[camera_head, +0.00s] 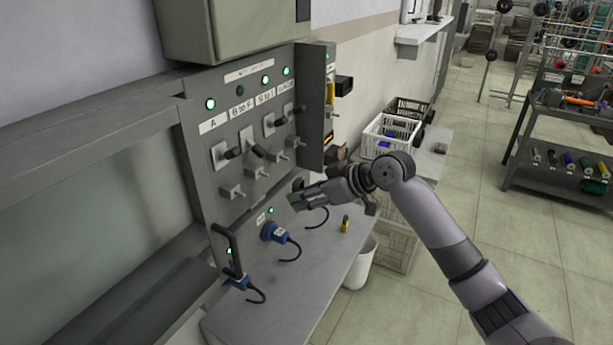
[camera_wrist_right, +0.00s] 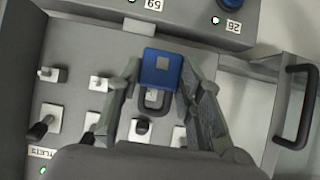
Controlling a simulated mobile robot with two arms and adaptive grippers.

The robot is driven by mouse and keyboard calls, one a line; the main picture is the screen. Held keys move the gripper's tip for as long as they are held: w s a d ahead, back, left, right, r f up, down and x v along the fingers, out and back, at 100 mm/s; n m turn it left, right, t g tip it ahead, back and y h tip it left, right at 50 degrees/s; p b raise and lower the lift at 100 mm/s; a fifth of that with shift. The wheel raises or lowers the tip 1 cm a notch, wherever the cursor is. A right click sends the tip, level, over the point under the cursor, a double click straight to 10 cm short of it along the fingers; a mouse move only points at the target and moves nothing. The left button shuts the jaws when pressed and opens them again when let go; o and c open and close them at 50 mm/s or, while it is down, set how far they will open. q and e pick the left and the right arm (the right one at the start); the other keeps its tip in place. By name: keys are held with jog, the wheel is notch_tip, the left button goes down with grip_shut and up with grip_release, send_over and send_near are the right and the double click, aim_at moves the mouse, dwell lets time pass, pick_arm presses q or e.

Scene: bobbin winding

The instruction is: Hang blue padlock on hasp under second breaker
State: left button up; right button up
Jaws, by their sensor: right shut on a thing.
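My right gripper (camera_head: 297,200) is in front of the lower right part of the grey panel in the head view. In the right wrist view the gripper (camera_wrist_right: 160,80) is shut on the blue padlock (camera_wrist_right: 161,65), with its dark shackle (camera_wrist_right: 139,105) over the panel. A hasp shows through the shackle, but I cannot tell the distance. The padlock is not clear in the head view. The second breaker (camera_head: 250,142) is on the panel, with its hasp (camera_head: 256,172) below it. The lamp above this breaker is dark; the others are green. My left gripper is out of view.
A yellow padlock (camera_head: 345,224) lies on the shelf. A black handle (camera_head: 224,243) sticks out at the lower left.

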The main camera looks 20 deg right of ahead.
jog(key=shift+w+a, duration=0.25)
jog(key=shift+w, duration=0.25)
jog(key=shift+w+a, duration=0.35)
jog(key=shift+w, duration=0.05)
jog(key=shift+s+r, duration=0.1)
jog(key=shift+r, duration=0.1)
jog(key=shift+f+p, duration=0.1)
jog(key=shift+p, duration=0.35)
jog(key=shift+w, duration=0.2)
jog(key=shift+w+a+p, duration=0.5)
jog(key=shift+w+a, duration=0.75)
jog(key=shift+w, duration=0.25)
